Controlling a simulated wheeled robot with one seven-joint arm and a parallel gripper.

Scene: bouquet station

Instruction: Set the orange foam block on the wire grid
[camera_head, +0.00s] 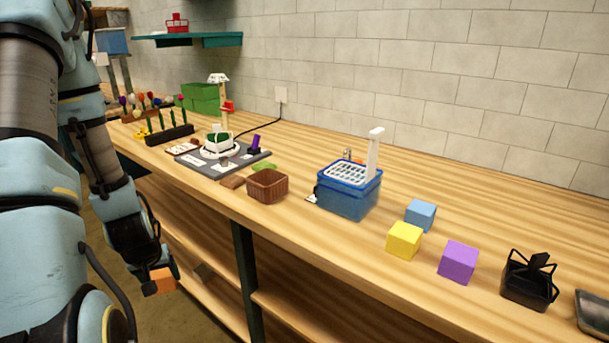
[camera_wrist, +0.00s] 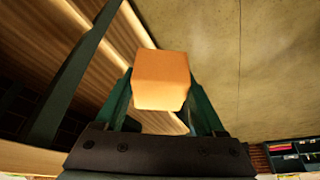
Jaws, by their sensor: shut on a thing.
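The orange foam block (camera_head: 162,279) is held between the fingers of my gripper (camera_head: 156,276), low in front of the counter and below its top. It also shows in the wrist view (camera_wrist: 161,80), with a gripper finger on each side. My gripper is shut on it. A white grid (camera_head: 350,174), which looks like the wire grid, lies across the top of a blue bin (camera_head: 345,200) on the counter, to the right of and well apart from my gripper. The grid looks bare apart from a white upright post (camera_head: 374,155) at its back right.
Yellow (camera_head: 404,240), blue (camera_head: 420,215) and purple (camera_head: 458,262) blocks sit right of the bin. A black wire caddy (camera_head: 530,280) is farther right. A brown basket (camera_head: 267,186) stands left of the bin. The counter's front edge lies between my gripper and the bin.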

